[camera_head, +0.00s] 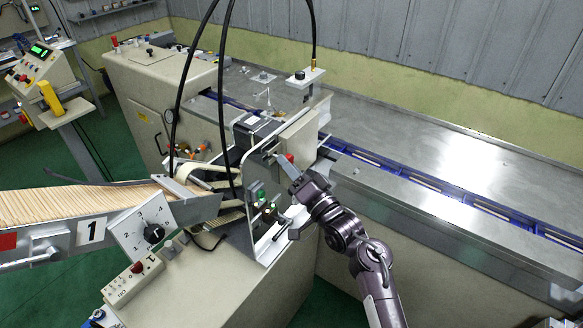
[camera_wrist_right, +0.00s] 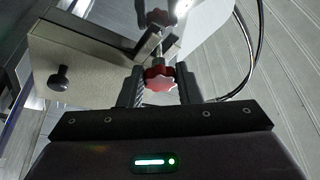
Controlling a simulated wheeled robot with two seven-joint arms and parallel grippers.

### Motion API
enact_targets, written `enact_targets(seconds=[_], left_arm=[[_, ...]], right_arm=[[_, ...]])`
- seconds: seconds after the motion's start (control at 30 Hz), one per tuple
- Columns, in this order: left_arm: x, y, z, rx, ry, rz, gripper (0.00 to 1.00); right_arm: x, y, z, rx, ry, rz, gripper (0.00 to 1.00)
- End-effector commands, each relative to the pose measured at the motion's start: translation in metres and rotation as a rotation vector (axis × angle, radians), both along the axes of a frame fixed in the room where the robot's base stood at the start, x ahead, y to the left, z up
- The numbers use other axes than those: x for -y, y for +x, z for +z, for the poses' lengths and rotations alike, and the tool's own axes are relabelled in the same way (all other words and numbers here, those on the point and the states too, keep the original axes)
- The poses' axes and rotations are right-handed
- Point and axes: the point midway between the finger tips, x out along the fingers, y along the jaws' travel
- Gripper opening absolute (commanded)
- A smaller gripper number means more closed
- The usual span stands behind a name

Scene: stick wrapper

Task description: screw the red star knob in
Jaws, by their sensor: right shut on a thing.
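The red star knob (camera_wrist_right: 159,78) sits between the two fingers of my right gripper (camera_wrist_right: 160,88) in the right wrist view. The fingers are shut on it, one on each side. A thin metal shaft runs from the knob toward a bracket (camera_wrist_right: 160,45) on the machine. In the head view the red knob (camera_head: 290,158) shows small at the tip of my right gripper (camera_head: 287,165), beside the beige box (camera_head: 298,135) of the wrapper. How deep the shaft sits cannot be told. My left gripper is not in view.
A second, dark red knob (camera_wrist_right: 158,17) stands beyond the held one. A black knob (camera_wrist_right: 59,78) sticks out of the beige housing. Black cables (camera_head: 226,100) hang over the machine. The steel table (camera_head: 430,150) with its blue conveyor track (camera_head: 450,190) is largely clear on the right.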

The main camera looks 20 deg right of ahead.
Motion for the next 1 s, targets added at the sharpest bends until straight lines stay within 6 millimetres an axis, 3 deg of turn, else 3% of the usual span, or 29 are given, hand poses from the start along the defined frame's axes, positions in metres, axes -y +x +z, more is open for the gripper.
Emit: enact_targets(seconds=[1.0], left_arm=[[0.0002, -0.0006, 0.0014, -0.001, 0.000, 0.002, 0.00]], right_arm=[[-0.0044, 0.0047, -0.0007, 0.000, 0.000, 0.001, 0.09]])
